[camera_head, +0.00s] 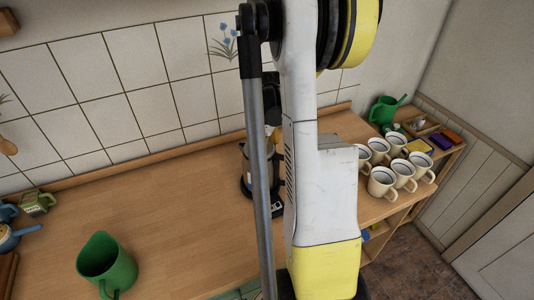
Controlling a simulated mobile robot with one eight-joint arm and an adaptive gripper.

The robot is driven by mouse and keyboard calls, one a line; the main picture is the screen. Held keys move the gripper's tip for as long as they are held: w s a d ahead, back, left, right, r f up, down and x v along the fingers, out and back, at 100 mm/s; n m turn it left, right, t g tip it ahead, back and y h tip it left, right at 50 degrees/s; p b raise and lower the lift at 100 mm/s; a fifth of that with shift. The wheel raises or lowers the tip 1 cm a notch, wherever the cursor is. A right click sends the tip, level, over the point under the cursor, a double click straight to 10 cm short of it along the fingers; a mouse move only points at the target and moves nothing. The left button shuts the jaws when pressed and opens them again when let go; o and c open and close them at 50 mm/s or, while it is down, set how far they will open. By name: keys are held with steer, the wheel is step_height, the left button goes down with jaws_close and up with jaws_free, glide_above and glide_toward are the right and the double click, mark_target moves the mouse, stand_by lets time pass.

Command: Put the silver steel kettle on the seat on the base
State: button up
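The silver steel kettle (243,155) stands at the middle of the wooden counter, largely hidden behind my own arm. Only slivers of its body show on either side of the arm. A dark base (277,208) shows low beside the arm, under or right by the kettle. Whether the kettle sits squarely on the seat is hidden.
A green jug (106,264) stands at the front left of the counter (170,215). Several white mugs (402,171) cluster on the right, near a green watering can (386,110). The left-middle counter is clear. A tiled wall closes the back.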

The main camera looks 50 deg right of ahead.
step_height(320, 180, up, 12)
stand_by(0.5)
steer(key=shift+a, duration=0.1)
stand_by(0.4)
